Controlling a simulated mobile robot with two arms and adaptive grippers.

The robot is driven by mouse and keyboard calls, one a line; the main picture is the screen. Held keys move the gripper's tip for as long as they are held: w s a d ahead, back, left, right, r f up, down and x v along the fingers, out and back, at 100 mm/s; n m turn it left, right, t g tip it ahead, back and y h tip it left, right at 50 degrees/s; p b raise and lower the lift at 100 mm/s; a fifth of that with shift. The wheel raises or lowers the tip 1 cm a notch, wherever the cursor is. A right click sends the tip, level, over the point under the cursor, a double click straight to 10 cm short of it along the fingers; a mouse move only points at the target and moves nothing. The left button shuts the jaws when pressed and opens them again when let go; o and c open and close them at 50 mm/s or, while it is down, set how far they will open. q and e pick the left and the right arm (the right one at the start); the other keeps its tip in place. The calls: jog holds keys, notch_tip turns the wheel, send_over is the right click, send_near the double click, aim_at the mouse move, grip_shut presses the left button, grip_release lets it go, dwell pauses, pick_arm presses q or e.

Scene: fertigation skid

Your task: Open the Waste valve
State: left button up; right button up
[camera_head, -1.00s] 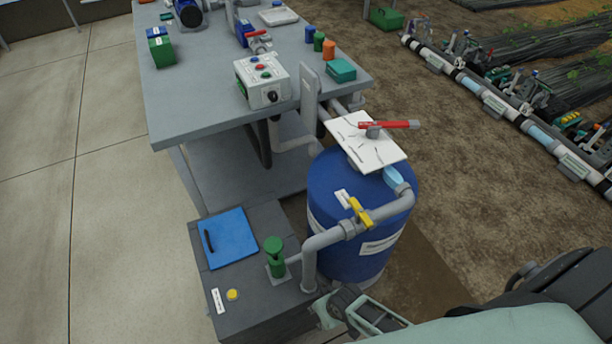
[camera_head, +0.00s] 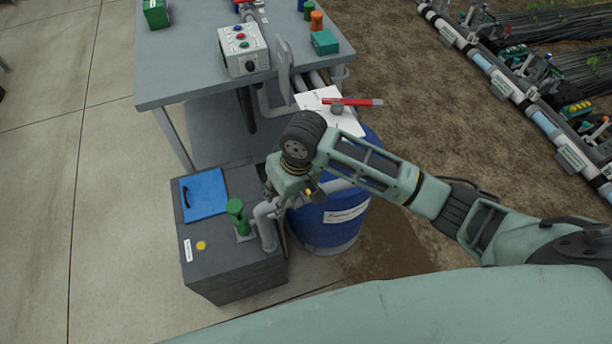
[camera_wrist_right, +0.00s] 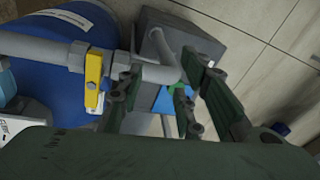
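A yellow valve handle (camera_wrist_right: 95,76) sits on the grey pipe (camera_wrist_right: 35,47) beside the blue tank in the right wrist view. It lies across the pipe, and no Waste label is readable, so I cannot tell whether this is the Waste valve. My right gripper (camera_wrist_right: 160,75) is open and empty, with the yellow handle left of its fingers. In the head view my right gripper (camera_head: 280,187) is over the pipe at the tank's front and hides most of that valve. My left gripper is not in view.
The blue tank (camera_head: 325,232) carries a white plate and a red handle (camera_head: 352,101) on top. A grey box (camera_head: 235,275) with a blue lid and green fitting (camera_head: 237,212) stands left of it. A workbench (camera_head: 190,75) is behind. Bare floor lies left.

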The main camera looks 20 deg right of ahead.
jog(key=w+d+r, duration=0.1)
jog(key=d, duration=0.1)
jog(key=w+d+r+m+h, duration=0.1)
jog(key=w+d+r, duration=0.1)
jog(key=w+d+r+m+h, duration=0.1)
jog(key=w+d+r, duration=0.1)
jog(key=d, duration=0.1)
jog(key=shift+w+g, duration=0.1)
jog(key=shift+g, duration=0.3)
jog(key=shift+d+f, duration=0.15)
jog(key=shift+f, duration=0.05)
jog(key=shift+f+p, duration=0.65)
jog(key=shift+f, duration=2.9)
grip_shut()
